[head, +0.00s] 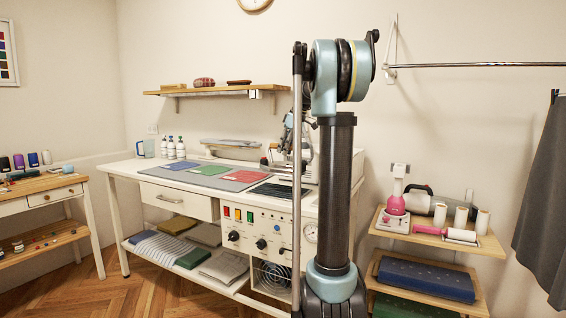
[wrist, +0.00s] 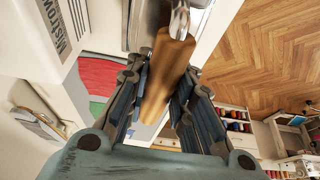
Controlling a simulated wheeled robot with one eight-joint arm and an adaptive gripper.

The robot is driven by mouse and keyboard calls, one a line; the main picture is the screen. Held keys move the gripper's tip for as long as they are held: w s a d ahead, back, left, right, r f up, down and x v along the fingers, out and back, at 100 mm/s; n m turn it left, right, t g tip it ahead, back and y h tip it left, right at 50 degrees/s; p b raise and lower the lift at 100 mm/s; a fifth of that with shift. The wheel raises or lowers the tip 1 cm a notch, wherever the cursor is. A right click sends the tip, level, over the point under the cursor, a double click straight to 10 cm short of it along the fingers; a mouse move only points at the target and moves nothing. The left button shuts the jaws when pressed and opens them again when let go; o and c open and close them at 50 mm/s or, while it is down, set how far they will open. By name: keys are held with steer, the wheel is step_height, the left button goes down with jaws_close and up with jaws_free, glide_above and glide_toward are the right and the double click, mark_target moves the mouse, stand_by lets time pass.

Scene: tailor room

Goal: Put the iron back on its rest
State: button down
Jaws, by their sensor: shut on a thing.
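In the wrist view, the fingers of my gripper (wrist: 158,98) are closed around a brown wooden handle (wrist: 166,75), which I take to be the iron's. A shiny metal part joins the handle's upper end; most of the iron's body is hidden. In the head view, my gripper (head: 291,138) is above the right part of the white worktable, partly behind my arm. The iron cannot be made out clearly there. A dark ribbed pad (head: 271,190) lies on the table's front right; I cannot tell whether it is the rest.
The worktable (head: 122,166) carries a grey mat (head: 232,186) with blue, green and red cloths. Several white bottles (head: 171,149) stand at the back left. A control panel (head: 258,226) is below the right end. A white casing with lettering (wrist: 58,42) is close left in the wrist view.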

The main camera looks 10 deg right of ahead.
mark_target(286, 163)
steer(key=shift+f, duration=3.9)
steer(key=c, duration=1.4)
jaws_free()
